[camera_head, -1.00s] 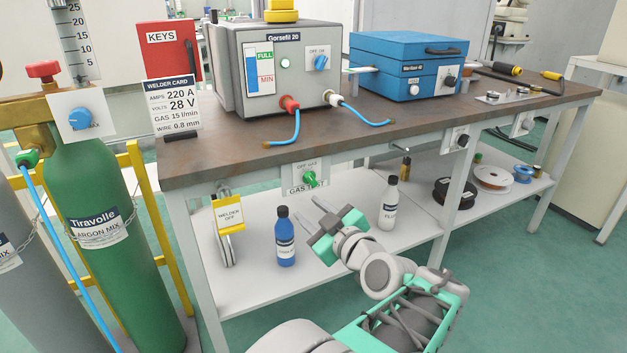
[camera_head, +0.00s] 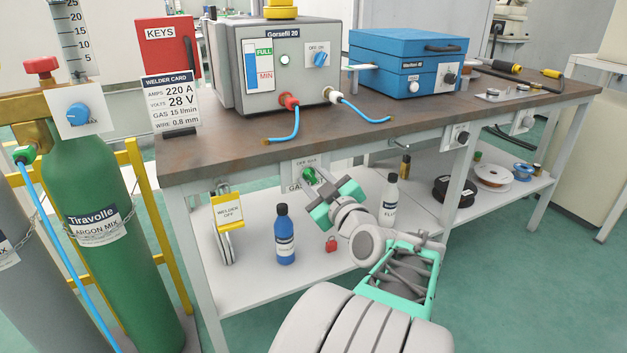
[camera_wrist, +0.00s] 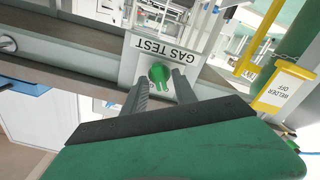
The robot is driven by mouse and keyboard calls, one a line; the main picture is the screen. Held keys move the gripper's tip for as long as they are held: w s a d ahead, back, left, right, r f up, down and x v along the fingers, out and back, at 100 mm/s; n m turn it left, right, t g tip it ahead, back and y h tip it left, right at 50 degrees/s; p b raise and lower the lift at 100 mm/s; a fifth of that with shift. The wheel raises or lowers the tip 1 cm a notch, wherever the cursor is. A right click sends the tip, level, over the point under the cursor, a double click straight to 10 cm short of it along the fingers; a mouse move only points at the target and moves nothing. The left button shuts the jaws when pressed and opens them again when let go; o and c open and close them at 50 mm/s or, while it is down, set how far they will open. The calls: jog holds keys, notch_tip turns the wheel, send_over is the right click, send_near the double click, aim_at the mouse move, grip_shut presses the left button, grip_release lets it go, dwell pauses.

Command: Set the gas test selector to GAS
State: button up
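The gas test selector is a green knob (camera_head: 309,176) on a white plate under the bench's front edge. It carries "OFF GAS" above and "GAS TEST" below, now partly covered by my gripper. My gripper (camera_head: 325,186) is in front of the plate, close to the knob. In the wrist view the plate appears upside down, and the green knob (camera_wrist: 160,72) shows just beyond and between the two fingertips. My gripper (camera_wrist: 161,80) is open there, with a gap between its fingers. I cannot tell whether a finger touches the knob, nor exactly which way the knob points.
The bench top (camera_head: 230,150) overhangs the selector. Below, the shelf (camera_head: 260,285) holds a blue bottle (camera_head: 285,240), a red padlock (camera_head: 331,244) and a white bottle (camera_head: 389,205). A green cylinder (camera_head: 90,190) stands at left.

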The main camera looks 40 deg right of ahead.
grip_shut()
jog(key=shift+m, duration=0.4)
jog(key=m+p, duration=0.1)
jog(key=m, duration=0.4)
jog(key=shift+d+r, duration=0.1)
jog(key=m+p, duration=0.1)
jog(key=m, duration=0.2)
jog(key=shift+m, duration=0.4)
jog(key=shift+d+m+p, duration=0.1)
jog(key=shift+m+p, duration=0.65)
jog(key=shift+m, duration=0.35)
jog(key=shift+o, duration=0.6)
grip_release()
